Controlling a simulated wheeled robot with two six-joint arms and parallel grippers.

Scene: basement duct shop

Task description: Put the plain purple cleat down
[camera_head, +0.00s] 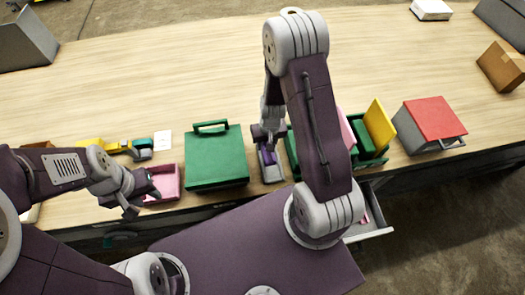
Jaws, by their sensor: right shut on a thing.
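The purple cleat (266,155) shows just below my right gripper (267,142), at a narrow grey tray (272,178). My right gripper is shut on it, with the fingers pointing down. I cannot tell whether the cleat touches the tray floor, and the arm and fingers hide part of it. My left gripper (143,201) is empty and its fingers are apart, beside the pink bin (168,183) near the table's front edge.
A closed green case (215,163) stands left of the grey tray. Right of my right arm are an open green box with a yellow panel (379,123) and a red-topped grey box (435,117). An open drawer (370,232) juts out in front. The table's back half (180,65) is largely clear.

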